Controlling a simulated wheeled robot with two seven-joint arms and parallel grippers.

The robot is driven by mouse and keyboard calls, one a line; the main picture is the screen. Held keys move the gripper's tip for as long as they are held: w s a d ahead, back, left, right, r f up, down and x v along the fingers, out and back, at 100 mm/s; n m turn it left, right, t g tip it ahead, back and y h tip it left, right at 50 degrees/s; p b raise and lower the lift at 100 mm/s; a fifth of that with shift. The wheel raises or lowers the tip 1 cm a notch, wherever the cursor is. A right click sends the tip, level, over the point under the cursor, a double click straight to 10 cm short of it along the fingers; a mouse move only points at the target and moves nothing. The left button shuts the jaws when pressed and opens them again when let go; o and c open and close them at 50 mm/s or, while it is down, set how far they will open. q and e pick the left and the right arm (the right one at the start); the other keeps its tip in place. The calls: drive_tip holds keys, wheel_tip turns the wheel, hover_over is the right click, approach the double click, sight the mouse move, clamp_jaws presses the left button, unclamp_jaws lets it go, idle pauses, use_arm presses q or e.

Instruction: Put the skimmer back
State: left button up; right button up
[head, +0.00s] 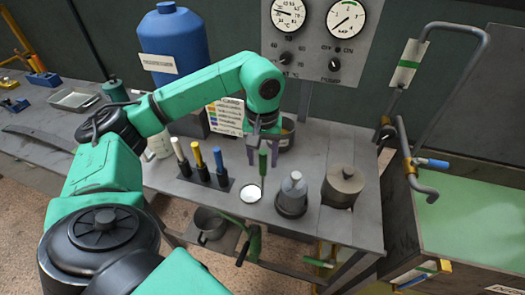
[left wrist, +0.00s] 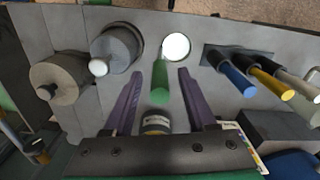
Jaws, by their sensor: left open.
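The skimmer's green handle (head: 263,160) stands about upright over the worktable in the head view. A thin shaft runs down from it to a bright round disc (head: 253,192) at table level. In the left wrist view the green handle (left wrist: 159,83) lies between the spread fingers, with the white disc (left wrist: 176,46) beyond it. My left gripper (head: 264,146) is open at the upper end of the handle, with gaps on both sides in the wrist view. I cannot tell how deep the handle reaches between the fingers. My right gripper is not in view.
A rack of white, yellow and blue handles (head: 204,172) stands left of the skimmer. A dark can (head: 287,136) is behind. A bent pipe rail (head: 408,140) rises at the right.

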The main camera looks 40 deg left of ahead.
use_arm(q)
drive_tip(key=shift+w+r, duration=0.1)
drive_tip(key=shift+r, duration=0.3)
wheel_tip(320, 180, up, 6)
drive_tip(key=shift+f+b, duration=0.1)
drive_tip(key=shift+b, duration=0.55)
wheel_tip(320, 180, up, 6)
drive_tip(key=p, duration=0.3)
drive_tip(key=shift+f, duration=0.25)
